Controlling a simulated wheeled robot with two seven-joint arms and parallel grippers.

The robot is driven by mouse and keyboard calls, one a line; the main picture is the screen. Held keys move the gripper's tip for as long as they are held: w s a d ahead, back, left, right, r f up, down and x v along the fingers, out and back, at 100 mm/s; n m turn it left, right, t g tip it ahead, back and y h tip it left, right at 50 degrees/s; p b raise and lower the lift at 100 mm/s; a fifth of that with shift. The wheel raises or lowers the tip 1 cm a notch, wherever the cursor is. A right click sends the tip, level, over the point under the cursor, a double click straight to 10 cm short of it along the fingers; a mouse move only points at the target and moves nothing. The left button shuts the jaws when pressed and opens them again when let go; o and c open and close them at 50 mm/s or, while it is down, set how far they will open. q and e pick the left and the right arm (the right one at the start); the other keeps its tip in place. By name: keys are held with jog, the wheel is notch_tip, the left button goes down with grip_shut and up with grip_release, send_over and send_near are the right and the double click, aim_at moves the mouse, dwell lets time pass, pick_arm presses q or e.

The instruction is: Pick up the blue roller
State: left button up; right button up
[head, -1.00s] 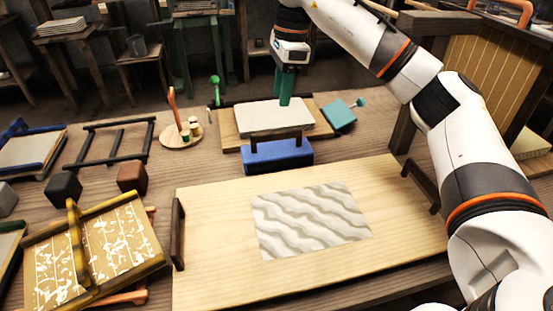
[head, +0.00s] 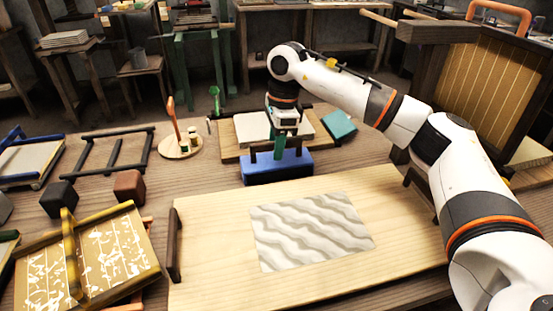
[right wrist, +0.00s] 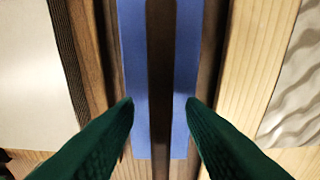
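The blue roller (head: 277,170) is a blue block with a dark bar handle on top, lying crosswise at the far edge of the pale board. My right gripper (head: 279,150) points down over the middle of its handle. In the right wrist view the roller (right wrist: 186,60) runs beneath, its dark handle bar between the two green fingers. There the right gripper (right wrist: 160,101) is open, with a gap on each side of the bar. The fingertips' exact height beside the bar is hard to tell. My left gripper is not in view.
The pale board (head: 210,240) with a wavy grey-white sheet (head: 310,232) lies in front. Behind the roller is a board with a pale slab (head: 252,127) and a teal block (head: 340,124). A framed panel stands at right. Frames and dark blocks lie at left.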

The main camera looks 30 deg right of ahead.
jog(key=shift+c, duration=0.2)
jog(key=shift+r, duration=0.1)
grip_shut()
